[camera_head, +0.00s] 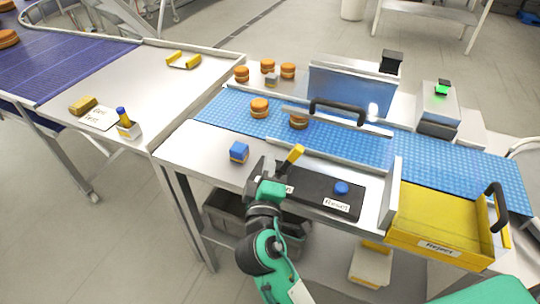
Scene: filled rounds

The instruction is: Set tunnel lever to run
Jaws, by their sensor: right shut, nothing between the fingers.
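The lever with a yellow handle (295,154) rises from the left end of a black control panel (318,190) at the front of the conveyor table, tilted up and to the right. The panel carries a blue button (341,187) and a "Reset" label (337,205). My right gripper (268,168) is shut and empty at the panel's left end, just left of the lever. Whether it touches the lever I cannot tell. It covers the lever's base and most of another label. My left gripper is out of view.
A blue belt (225,105) carries filled rounds under a tunnel cover (345,93) with a black handle. A yellow "Reject" bin (440,222) sits at right. More rounds (288,70) stand behind the belt.

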